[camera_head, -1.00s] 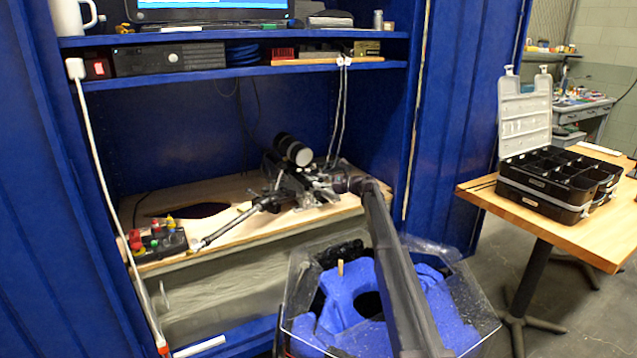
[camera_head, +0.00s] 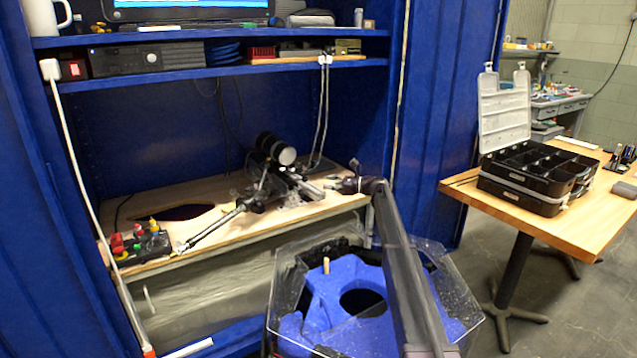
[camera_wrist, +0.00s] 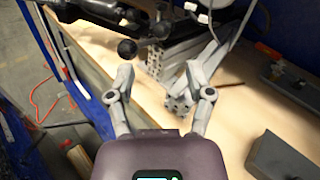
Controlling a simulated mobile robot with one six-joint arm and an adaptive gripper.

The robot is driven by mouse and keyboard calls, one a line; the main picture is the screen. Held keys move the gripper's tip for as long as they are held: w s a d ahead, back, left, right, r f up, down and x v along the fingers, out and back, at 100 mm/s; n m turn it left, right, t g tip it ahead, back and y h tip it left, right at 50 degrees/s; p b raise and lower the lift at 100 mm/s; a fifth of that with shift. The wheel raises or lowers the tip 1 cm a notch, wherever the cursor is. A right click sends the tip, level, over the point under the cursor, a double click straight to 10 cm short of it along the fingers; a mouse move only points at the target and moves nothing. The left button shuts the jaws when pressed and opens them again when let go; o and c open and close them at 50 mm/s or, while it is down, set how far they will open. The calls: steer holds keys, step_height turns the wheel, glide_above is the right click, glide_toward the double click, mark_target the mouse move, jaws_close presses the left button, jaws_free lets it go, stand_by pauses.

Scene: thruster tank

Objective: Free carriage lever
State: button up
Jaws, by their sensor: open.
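The carriage (camera_head: 283,178) is a dark mechanism with a black cylinder on top, on the wooden bench inside the blue cabinet. In the wrist view, a dark ball-ended lever (camera_wrist: 127,47) shows at the top centre, with another dark knob (camera_wrist: 161,30) beside it; I cannot tell which is the carriage lever. My gripper (camera_wrist: 153,86) is open, its two grey fingers apart with nothing held between them. The lever's ball lies just beyond the left fingertip, apart from it as far as I can see. In the head view my gripper (camera_head: 345,186) is small, to the right of the carriage.
A metal profile block (camera_wrist: 168,62) stands behind the fingers. A clear-walled tank (camera_head: 285,290) with a blue float stands in front. A control box (camera_head: 142,246) with coloured buttons sits at the bench's left. A black organizer case (camera_head: 535,185) is on the right table.

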steer(key=shift+s+d, duration=0.25)
steer(key=shift+d, duration=0.85)
steer(key=shift+c, duration=0.2)
steer(key=c, duration=0.7)
jaws_close()
steer(key=d+r+n+t+h+p, duration=0.1)
steer(key=n, duration=0.3)
steer(key=s+d+n+t+h+p, duration=0.1)
steer(key=d+n+t+p, duration=0.1)
steer(key=n, duration=0.3)
steer(key=d+r+n+t+h+p, duration=0.1)
steer(key=n+t+p, duration=0.1)
steer(key=n, duration=0.2)
steer(key=shift+s+d+r+h, duration=0.25)
steer(key=shift+s+r+h, duration=0.05)
steer(key=shift+s+r, duration=0.1)
